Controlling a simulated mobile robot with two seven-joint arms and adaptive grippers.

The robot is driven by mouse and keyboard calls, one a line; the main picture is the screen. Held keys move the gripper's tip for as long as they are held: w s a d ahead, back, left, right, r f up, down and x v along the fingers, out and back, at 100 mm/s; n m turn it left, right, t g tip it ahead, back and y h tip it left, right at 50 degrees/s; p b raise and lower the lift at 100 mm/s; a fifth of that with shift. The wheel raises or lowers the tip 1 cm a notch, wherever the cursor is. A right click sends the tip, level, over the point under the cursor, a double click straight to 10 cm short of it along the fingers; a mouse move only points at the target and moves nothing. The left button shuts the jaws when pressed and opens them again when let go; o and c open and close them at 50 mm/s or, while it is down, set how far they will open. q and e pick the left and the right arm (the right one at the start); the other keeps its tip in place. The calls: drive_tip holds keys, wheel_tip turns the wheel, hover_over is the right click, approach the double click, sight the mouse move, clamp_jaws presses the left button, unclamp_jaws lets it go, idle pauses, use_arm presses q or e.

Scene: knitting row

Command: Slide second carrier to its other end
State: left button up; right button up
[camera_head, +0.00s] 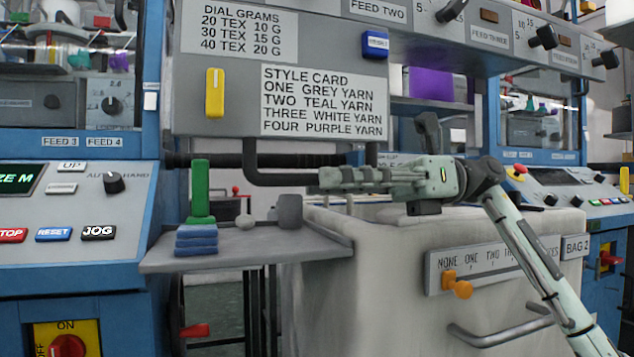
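My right gripper (325,181) reaches in from the right and points left, level, in front of the grey panel's lower edge. Its fingers are seen from the side, one in front of the other, so I cannot tell whether they are open or shut. No object shows in them. A black U-shaped handle (290,181) hangs below a dark horizontal rail (215,160), just left of and partly behind the fingertips. I cannot tell whether they touch. No part is labelled as the second carrier, and I cannot identify it. My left gripper is not in view.
A pale bag bin (375,265) has an orange slider (458,288) and a handle. A style card (325,104) hangs above. Blue machines stand on both sides.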

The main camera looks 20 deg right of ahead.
drive_tip(key=d, duration=0.9)
drive_tip(key=shift+w+d, duration=0.15)
drive_tip(key=shift+d, duration=0.05)
